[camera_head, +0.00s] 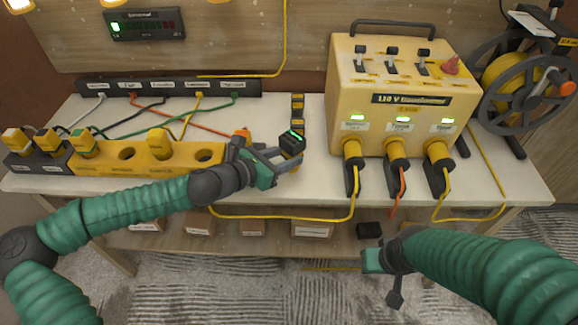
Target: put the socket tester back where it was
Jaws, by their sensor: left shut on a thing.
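A small black block with a lit green strip on top, which looks like the socket tester (291,142), is held above the white bench top. My left gripper (285,154) is shut on it, near the right end of the yellow holder. The yellow holder (182,166) has round holes, some empty, and its right end is partly hidden by my left gripper. The labels on its front are too small to read surely.
A yellow 110 V transformer (385,78) with switches and plugged-in leads stands at the right, beside a cable reel (522,84). A dark strip (150,87) with coloured cables runs along the back. Several plugs sit at the left (47,139). A yellow cable hangs along the front edge.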

